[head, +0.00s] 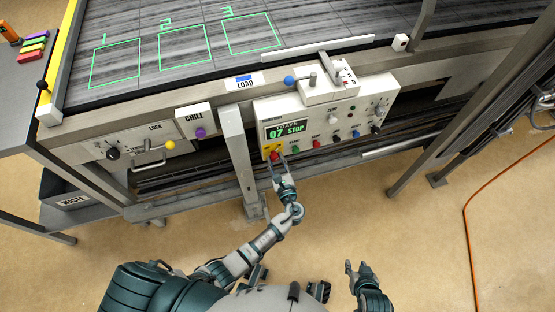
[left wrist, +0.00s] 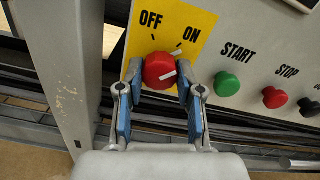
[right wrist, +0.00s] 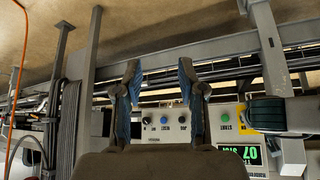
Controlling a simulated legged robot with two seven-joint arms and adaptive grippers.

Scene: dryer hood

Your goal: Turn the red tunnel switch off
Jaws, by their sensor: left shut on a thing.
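The red tunnel switch (left wrist: 159,68) is a round knob on a yellow plate (left wrist: 181,20) marked OFF and ON. A short white line on the knob's face points right, below the ON label. In the head view the red switch (head: 275,155) sits at the panel's lower left corner. My left gripper (left wrist: 160,98) is shut on the knob, with a blue-padded finger on each side. My left gripper also shows in the head view (head: 276,161). My right gripper (head: 357,267) is open and empty, low and away from the panel; its fingers show apart in the right wrist view (right wrist: 158,72).
A green START button (left wrist: 226,84) and a red STOP button (left wrist: 275,97) sit right of the switch. A grey post (head: 238,155) stands close left of my left gripper. Floor is clear around my right gripper.

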